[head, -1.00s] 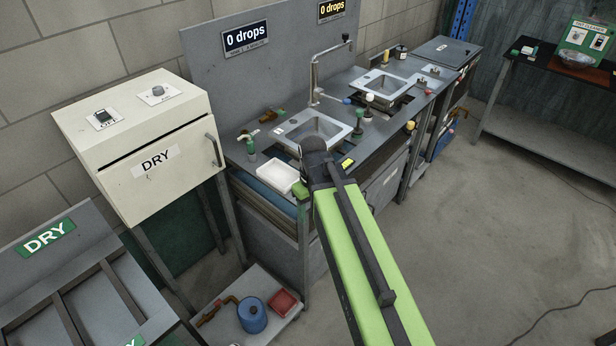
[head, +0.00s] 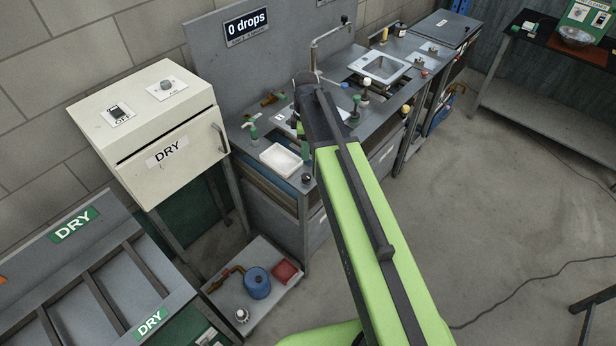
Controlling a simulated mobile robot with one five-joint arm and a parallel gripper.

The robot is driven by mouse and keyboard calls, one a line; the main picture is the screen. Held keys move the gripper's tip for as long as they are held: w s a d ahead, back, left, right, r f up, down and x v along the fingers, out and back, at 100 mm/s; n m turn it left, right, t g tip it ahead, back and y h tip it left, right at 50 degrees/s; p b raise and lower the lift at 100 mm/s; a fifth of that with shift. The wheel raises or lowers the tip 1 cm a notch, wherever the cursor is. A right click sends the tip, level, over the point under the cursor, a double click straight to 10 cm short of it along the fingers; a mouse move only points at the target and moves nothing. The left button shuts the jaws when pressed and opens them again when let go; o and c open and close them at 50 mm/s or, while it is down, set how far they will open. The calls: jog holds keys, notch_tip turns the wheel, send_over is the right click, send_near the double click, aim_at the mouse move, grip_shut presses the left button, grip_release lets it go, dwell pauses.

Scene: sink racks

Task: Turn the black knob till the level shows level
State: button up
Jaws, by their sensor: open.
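The black knob (head: 306,178) is a small dark round thing at the near front corner of the sink counter, just right of the white tray. My gripper (head: 303,145) is mostly hidden behind my own green and black arm. Only a green part of it shows, above the knob in the picture and apart from it. It is open, and I see nothing held in it. I cannot make out the level; my arm covers the counter edge right of the knob.
A white tray (head: 281,158) and a green tap (head: 252,131) are left of my gripper. The near sink (head: 285,122) is partly covered by my arm. A cream DRY cabinet (head: 150,130) stands left. A low trolley (head: 240,290) is below. Open floor lies right.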

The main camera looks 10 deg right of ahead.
aim_at(306, 176)
notch_tip(306, 176, down, 14)
jog(key=b, duration=1.2)
jog(key=shift+f+b, duration=0.15)
jog(key=shift+b, duration=0.25)
